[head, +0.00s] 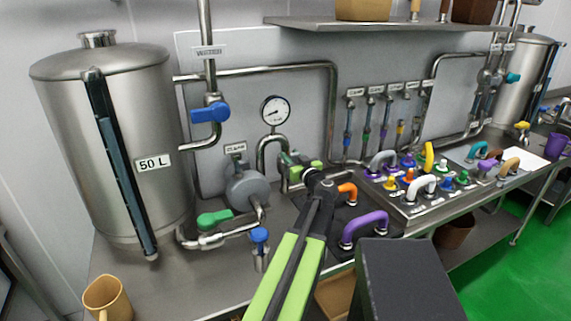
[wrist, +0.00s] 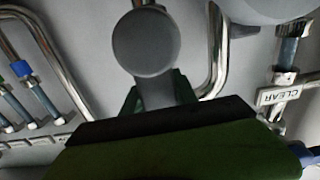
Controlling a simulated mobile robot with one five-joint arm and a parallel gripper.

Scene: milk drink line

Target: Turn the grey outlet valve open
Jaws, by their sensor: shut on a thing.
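The grey valve handle (wrist: 146,42) shows in the wrist view as a dark grey round knob with a short stem below it. Dark green fingertips of my gripper (wrist: 157,97) sit on both sides of the stem and are shut on it. In the head view my gripper (head: 301,168) is at the wall piping, just right of the grey round pump body (head: 248,190) and below the pressure gauge (head: 274,110). My gripper and arm hide most of the grey handle there. I cannot tell how far the handle is turned.
The 50 L steel tank (head: 125,190) stands left. A blue valve handle (head: 211,112) is on the water pipe, and a green handle (head: 214,218) is low by the tank. Right of my arm are a purple handle (head: 365,226) and a panel of coloured valves (head: 425,205).

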